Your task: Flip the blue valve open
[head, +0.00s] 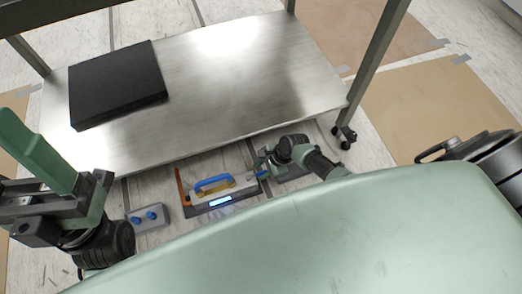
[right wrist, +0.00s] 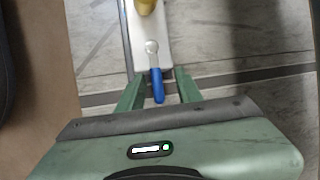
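The blue valve is a short blue lever (head: 262,173) on a silver pivot, at the right end of a white device (head: 240,181) on the floor. In the right wrist view the blue lever (right wrist: 157,86) points toward my gripper, from a white body (right wrist: 150,45). My right gripper (head: 266,165) is at that end of the device. In the right wrist view its two green fingers (right wrist: 157,84) stand apart, one on each side of the lever, with gaps visible. My left gripper (head: 62,185) is at the left edge, away from the valve; its finger opening is unclear.
The device has a blue arched handle (head: 213,183) and an orange piece (head: 182,187). A grey box with two blue knobs (head: 147,218) lies to its left. A metal table (head: 235,95) with a black slab (head: 117,85) stands just beyond. Brown floor sheets (head: 435,105) lie right.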

